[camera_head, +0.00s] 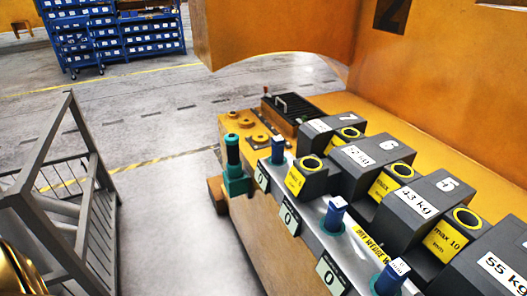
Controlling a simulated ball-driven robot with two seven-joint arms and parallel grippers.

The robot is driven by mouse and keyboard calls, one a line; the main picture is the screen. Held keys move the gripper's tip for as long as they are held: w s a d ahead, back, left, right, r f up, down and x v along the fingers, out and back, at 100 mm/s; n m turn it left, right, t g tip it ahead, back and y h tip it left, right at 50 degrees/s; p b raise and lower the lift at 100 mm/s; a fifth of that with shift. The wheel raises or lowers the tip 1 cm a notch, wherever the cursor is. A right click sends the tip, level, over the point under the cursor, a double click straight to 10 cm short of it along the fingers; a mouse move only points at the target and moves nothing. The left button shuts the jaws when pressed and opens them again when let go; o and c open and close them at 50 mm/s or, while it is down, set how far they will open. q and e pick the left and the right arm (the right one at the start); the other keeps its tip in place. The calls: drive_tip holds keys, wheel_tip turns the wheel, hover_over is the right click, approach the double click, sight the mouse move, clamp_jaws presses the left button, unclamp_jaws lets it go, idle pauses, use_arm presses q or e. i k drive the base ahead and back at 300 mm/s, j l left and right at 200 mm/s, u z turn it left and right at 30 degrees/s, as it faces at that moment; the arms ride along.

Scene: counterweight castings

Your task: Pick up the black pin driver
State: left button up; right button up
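I cannot make out a clearly black pin driver. Several blue pins (335,216) stand in a row along the metal strip at the bench's front. No gripper shows in the head view. A shiny gold rounded part at the bottom left corner seems to be mine, but no fingers show.
Grey castings (411,199) with weight labels and yellow-ringed blocks (307,178) fill the bench's right. A grey metal frame (85,190) stands left. Blue shelves (125,35) are far back. Open floor lies between.

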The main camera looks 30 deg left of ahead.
sight(234, 166)
drive_tip(key=i+j+z, duration=0.1)
drive_tip(key=j, duration=0.4)
drive_tip(key=i+j+z, duration=0.1)
drive_tip(key=j, duration=0.45)
drive_tip(key=i+j+z, duration=0.1)
drive_tip(key=i+j, duration=0.15)
drive_tip(key=j, duration=0.3)
drive_tip(key=i+j+z, duration=0.1)
drive_tip(key=j, duration=0.45)
drive_tip(key=i+j+z, duration=0.1)
drive_tip(key=j, duration=0.45)
